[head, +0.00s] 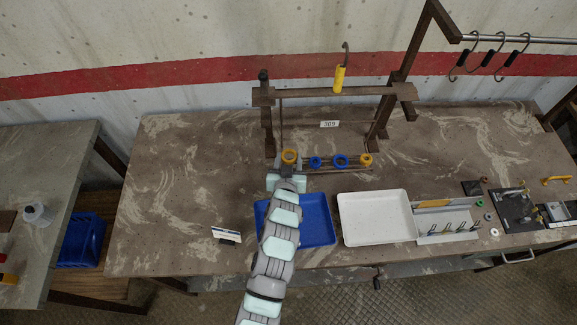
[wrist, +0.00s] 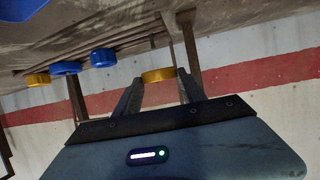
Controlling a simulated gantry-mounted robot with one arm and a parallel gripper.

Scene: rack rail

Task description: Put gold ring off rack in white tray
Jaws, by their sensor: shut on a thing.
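My gripper (head: 288,167) is at the left end of the low rack rail (head: 328,169). It is shut on a gold ring (head: 289,157); the wrist view shows this gold ring (wrist: 158,75) between the two fingertips. I cannot tell whether this ring is still on the rail. To its right are a blue ring (head: 316,162), another blue ring (head: 340,160) and a second gold ring (head: 366,160). The wrist view shows these three at the left. The white tray (head: 350,235) lies in front of the rack, right of my arm, and is empty.
A blue tray (head: 318,220) lies left of the white tray, partly behind my arm. A dark frame (head: 300,94) with a yellow-handled hook (head: 339,78) stands behind the rail. A holder with small tools (head: 447,230) adjoins the white tray. A small card (head: 226,235) stands at left.

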